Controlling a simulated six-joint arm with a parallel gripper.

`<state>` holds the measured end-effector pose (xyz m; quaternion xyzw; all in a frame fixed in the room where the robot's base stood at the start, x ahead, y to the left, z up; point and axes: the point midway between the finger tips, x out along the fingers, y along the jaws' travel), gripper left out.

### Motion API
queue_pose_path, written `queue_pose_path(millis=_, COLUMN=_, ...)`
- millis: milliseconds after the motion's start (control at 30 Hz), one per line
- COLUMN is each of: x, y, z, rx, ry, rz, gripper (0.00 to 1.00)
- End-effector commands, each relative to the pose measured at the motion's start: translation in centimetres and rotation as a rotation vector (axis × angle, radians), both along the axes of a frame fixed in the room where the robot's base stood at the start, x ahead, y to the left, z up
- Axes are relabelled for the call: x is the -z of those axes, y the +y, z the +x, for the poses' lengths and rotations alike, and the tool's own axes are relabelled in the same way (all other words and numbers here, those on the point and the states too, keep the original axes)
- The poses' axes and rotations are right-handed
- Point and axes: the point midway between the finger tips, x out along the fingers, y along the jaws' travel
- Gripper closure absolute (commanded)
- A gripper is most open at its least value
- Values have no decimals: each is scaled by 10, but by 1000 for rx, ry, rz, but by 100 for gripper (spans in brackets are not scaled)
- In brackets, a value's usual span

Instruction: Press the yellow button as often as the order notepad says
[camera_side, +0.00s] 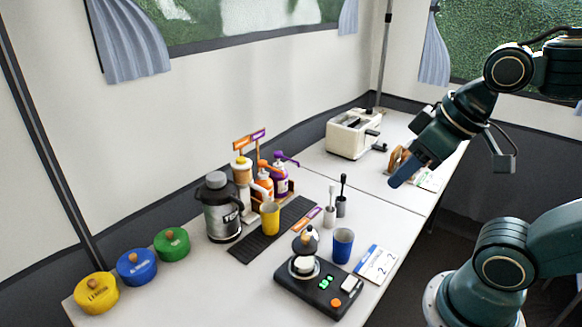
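A black device (302,293) with green lit digits stands at the front of the counter. A small round orange-looking button (337,302) sits at its front right corner, and a white button (350,284) sits above that. No clearly yellow button stands out. A white notepad with blue print (377,264) lies to the right of the device. Its marks may include a 2, but they are too small to read surely. My gripper (399,180) hangs over the far right of the counter, well away from the device. Its finger opening cannot be made out.
A blue cup (342,246) stands behind the device. A yellow cup (270,218) and a steel jug (220,208) stand farther left, near sauce bottles (264,182). Yellow, blue and green lidded pots (135,266) line the left. A toaster (354,134) stands at the back.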

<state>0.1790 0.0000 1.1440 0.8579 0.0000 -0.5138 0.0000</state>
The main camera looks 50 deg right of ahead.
Motion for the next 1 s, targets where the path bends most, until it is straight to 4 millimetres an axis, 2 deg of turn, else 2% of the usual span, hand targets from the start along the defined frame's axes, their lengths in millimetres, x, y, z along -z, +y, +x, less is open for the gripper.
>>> queue_pose_path(millis=367, x=0, y=0, z=0, rx=0, ry=0, rz=0, gripper=64)
queue_pose_path(millis=500, x=0, y=0, z=0, rx=0, ry=0, rz=0, gripper=91)
queue_pose_path(millis=567, x=0, y=0, z=0, rx=0, ry=0, rz=0, gripper=100)
queue_pose_path(millis=1000, x=0, y=0, z=0, rx=0, ry=0, rz=0, gripper=100)
